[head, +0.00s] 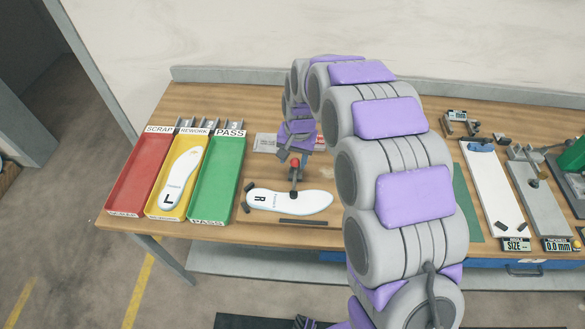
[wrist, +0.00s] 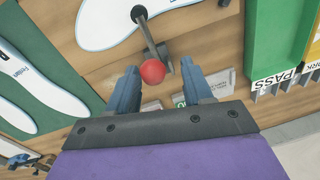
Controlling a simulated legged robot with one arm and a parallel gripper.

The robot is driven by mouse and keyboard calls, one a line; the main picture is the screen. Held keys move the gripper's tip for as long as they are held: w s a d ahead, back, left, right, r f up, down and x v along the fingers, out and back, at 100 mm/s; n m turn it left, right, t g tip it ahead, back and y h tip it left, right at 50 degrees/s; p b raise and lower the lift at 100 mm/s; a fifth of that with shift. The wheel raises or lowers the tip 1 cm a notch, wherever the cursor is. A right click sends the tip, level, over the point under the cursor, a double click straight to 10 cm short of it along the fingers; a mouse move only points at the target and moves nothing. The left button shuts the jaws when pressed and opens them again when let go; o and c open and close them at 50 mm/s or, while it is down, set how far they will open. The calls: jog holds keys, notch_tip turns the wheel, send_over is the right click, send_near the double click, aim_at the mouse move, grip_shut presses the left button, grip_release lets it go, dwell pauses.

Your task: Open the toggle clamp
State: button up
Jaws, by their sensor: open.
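The toggle clamp (head: 293,184) stands at the far edge of a white insole marked R (head: 265,200). Its dark tip rests over the insole. In the wrist view the clamp's grey arm (wrist: 151,38) runs across the insole's edge, and its red ball knob (wrist: 152,71) sits at the near end. My gripper (wrist: 160,75) is open, with the knob between its two blue-grey fingertips, nearer the left one. Contact with the knob cannot be told. In the head view my gripper (head: 297,147) is just behind the red knob and partly hidden.
Red SCRAP (head: 130,178), yellow REWORK (head: 165,207) and green PASS (head: 217,178) trays stand at the left. An insole marked L (head: 179,180) lies in the yellow tray. Small dark blocks and a strip (head: 303,222) lie around the R insole. Gauges stand at the right.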

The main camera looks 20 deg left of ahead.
send_over(293, 178)
jog(key=shift+w+d+f+b, duration=0.1)
jog(key=shift+f+b, duration=0.1)
jog(key=shift+f, duration=0.9)
jog(key=shift+d+f+b, duration=0.1)
jog(key=shift+f+b, duration=0.05)
jog(key=shift+f, duration=0.95)
jog(key=shift+a, duration=0.1)
jog(key=shift+c, duration=0.6)
grip_shut()
